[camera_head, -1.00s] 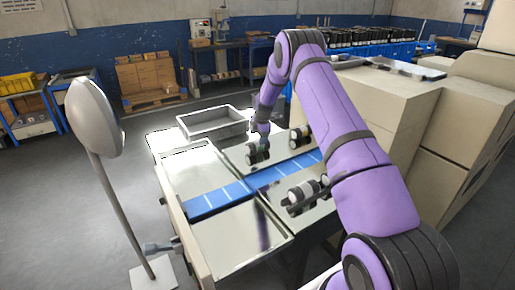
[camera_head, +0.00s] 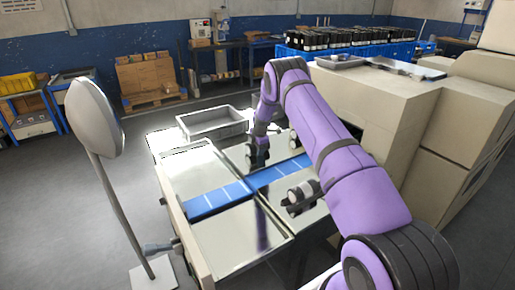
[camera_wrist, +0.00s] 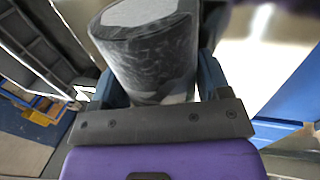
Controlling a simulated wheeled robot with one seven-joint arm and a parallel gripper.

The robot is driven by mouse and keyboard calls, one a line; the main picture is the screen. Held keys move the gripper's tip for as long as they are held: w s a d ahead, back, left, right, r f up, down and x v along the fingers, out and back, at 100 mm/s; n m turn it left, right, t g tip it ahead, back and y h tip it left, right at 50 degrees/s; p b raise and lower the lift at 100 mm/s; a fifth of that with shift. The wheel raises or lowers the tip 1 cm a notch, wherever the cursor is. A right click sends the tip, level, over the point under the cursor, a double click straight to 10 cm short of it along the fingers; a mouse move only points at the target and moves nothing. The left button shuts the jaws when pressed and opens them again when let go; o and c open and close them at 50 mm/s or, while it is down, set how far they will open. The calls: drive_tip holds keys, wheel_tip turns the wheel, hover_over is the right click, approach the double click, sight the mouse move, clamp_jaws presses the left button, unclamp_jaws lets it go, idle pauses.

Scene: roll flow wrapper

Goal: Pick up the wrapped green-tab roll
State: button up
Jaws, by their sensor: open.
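My gripper (camera_head: 257,152) is low over the far metal plate beside the blue belt, with its fingers pointing down. In the wrist view my gripper (camera_wrist: 157,80) is open, with one blue finger on each side of a dark, glossy roll (camera_wrist: 152,52) with a pale grey end. Whether the fingers touch it cannot be told. No green tab shows clearly on this roll now. A second roll (camera_head: 293,138) is partly hidden behind my arm. A third roll, dark with a pale band (camera_head: 302,195), lies on the near side of the belt.
The blue belt (camera_head: 215,199) with white lines crosses the shiny metal table (camera_head: 235,238). An empty grey bin (camera_head: 212,124) stands at the back. A grey panel on a pole (camera_head: 95,115) is at left; a large beige machine (camera_head: 385,95) is at right.

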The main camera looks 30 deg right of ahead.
drive_tip(key=c, duration=0.8)
drive_tip(key=shift+r, duration=0.1)
